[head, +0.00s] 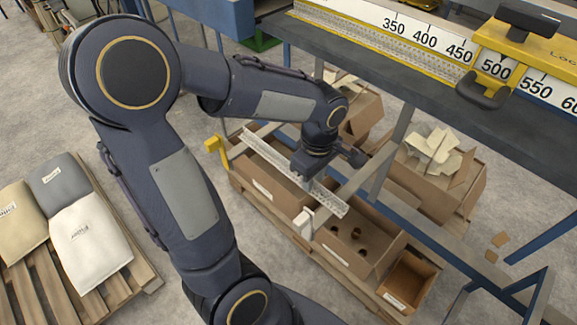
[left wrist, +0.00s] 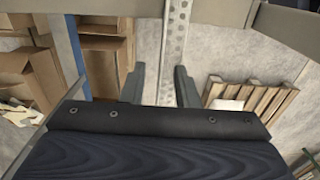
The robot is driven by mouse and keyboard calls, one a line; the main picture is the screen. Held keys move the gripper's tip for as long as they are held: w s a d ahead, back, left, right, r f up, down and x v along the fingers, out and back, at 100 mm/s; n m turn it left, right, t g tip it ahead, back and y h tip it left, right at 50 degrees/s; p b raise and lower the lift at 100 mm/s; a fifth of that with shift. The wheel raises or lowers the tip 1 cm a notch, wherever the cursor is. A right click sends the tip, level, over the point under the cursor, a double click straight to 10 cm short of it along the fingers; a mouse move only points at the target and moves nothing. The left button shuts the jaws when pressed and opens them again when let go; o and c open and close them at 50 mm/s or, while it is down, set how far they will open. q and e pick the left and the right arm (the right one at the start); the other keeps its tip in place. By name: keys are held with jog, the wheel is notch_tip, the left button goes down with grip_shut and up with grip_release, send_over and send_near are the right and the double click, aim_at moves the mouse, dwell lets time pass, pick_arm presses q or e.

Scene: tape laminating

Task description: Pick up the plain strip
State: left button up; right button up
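A long pale metal strip (head: 262,152) with rows of small holes lies across the rack rails above the cardboard boxes in the head view. I see no strip without holes, so I cannot tell if this is the plain strip. My left gripper (head: 316,183) points down at the strip, right of its middle. In the left wrist view the strip (left wrist: 174,50) runs between the two fingers of my left gripper (left wrist: 160,87), with a gap on each side. The gripper is open. My right gripper is not in view.
A workbench with a yellow-edged ruler (head: 425,40) and a yellow clamp block (head: 530,50) stands at upper right. Grey rails (head: 372,172) support the strip. Open cardboard boxes (head: 345,240) stand beneath. A pallet with sacks (head: 90,245) is at lower left.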

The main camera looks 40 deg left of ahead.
pick_arm(q)
grip_shut()
jog(key=shift+r, duration=0.2)
